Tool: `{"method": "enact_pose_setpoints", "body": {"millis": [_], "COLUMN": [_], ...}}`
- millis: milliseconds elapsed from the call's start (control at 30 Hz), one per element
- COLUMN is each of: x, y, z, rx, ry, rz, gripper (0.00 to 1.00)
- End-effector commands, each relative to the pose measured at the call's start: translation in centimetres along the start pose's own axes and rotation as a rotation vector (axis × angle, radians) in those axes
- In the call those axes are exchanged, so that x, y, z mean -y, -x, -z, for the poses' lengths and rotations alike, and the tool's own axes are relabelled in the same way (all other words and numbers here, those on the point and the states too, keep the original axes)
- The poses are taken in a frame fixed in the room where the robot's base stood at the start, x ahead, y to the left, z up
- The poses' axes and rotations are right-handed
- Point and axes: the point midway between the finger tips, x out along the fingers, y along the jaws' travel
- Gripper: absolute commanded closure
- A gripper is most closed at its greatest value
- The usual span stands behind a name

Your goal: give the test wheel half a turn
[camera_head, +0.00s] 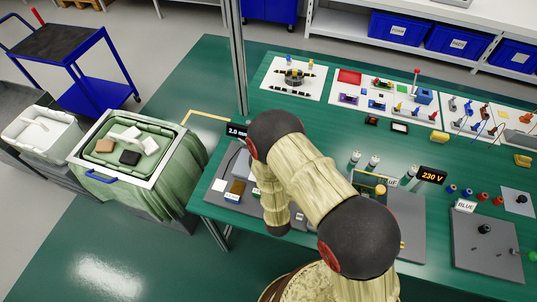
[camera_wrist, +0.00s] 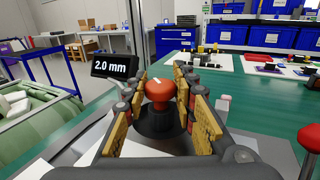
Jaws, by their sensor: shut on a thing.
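In the wrist view a red knob (camera_wrist: 160,91) with a pale mark on top stands on a dark round base (camera_wrist: 157,123). No label names it, but it fits the test wheel. My gripper (camera_wrist: 160,98) is shut on the red knob, with one yellow-padded finger on each side. A black display (camera_wrist: 115,67) reading "2.0 mm" stands just behind and left of it; it also shows in the head view (camera_head: 237,131). In the head view my arm hides the gripper and the knob.
On the green table (camera_head: 340,140), a "230 V" display (camera_head: 431,176) and a "BLUE" sign (camera_head: 466,206) stand to the right. A green-draped bin (camera_head: 181,165) stands left.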

Motion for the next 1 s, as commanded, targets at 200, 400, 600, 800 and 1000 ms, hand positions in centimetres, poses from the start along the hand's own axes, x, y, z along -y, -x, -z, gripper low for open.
{"method": "enact_pose_setpoints", "body": {"millis": [200,400,600,800,1000], "x": [0.0,0.0,0.0,0.0,-0.1], "y": [-0.1,-0.1,0.0,0.7,4.0], "z": [-0.1,-0.1,0.0,0.0,0.1], "rx": [0.002,0.001,0.001,-0.001,-0.003], "ry": [0.0,0.0,0.0,0.001,0.002], "rz": [0.001,0.001,0.001,0.0,-0.003], "gripper": [0.68,0.56,0.56,0.56,0.56]}}
